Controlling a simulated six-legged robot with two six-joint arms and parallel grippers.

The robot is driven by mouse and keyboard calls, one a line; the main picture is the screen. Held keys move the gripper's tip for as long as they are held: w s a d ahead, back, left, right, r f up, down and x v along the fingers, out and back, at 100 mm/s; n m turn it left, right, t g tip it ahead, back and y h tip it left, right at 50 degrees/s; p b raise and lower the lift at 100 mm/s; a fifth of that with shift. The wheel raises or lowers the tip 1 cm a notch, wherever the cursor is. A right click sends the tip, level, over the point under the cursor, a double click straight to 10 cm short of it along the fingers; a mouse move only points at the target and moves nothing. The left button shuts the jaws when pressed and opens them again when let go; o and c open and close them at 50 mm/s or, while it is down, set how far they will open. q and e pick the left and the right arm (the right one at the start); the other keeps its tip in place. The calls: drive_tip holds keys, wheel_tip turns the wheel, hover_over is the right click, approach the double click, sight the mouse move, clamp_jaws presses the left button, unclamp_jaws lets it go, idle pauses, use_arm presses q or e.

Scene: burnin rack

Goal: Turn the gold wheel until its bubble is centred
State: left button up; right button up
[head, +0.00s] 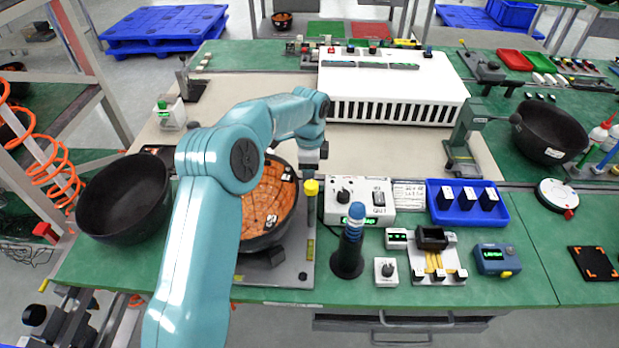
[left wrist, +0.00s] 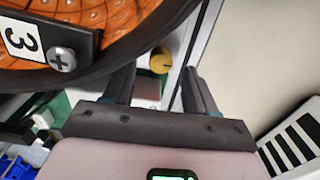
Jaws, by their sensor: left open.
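The gold wheel (head: 311,187) is a small yellow knob at the upper right of a grey plate (head: 291,272), beside a round dark-rimmed board with an orange face (head: 268,200). In the left wrist view the gold wheel (left wrist: 160,60) shows between and just beyond my fingertips. My left gripper (head: 312,172) is open and close above the wheel; its fingers (left wrist: 158,72) stand apart on either side of it, with no contact visible. A small yellow-green vial (head: 311,248) lies on the plate below the wheel; its bubble is too small to make out. My right gripper is not in view.
A control box (head: 358,200) stands right of the wheel, with a dark cone with a blue top (head: 350,240) in front. A blue tray (head: 467,202) is farther right. A black bowl (head: 124,197) stands left. A white slotted unit (head: 393,85) is behind.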

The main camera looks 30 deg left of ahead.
use_arm(q)
drive_tip(key=shift+f, duration=1.1)
drive_tip(key=shift+c, duration=0.4)
clamp_jaws()
drive_tip(key=c, duration=1)
unclamp_jaws()
drive_tip(key=c, duration=1)
unclamp_jaws()
drive_tip(key=shift+w+n, duration=0.1)
drive_tip(key=shift+n, duration=0.2)
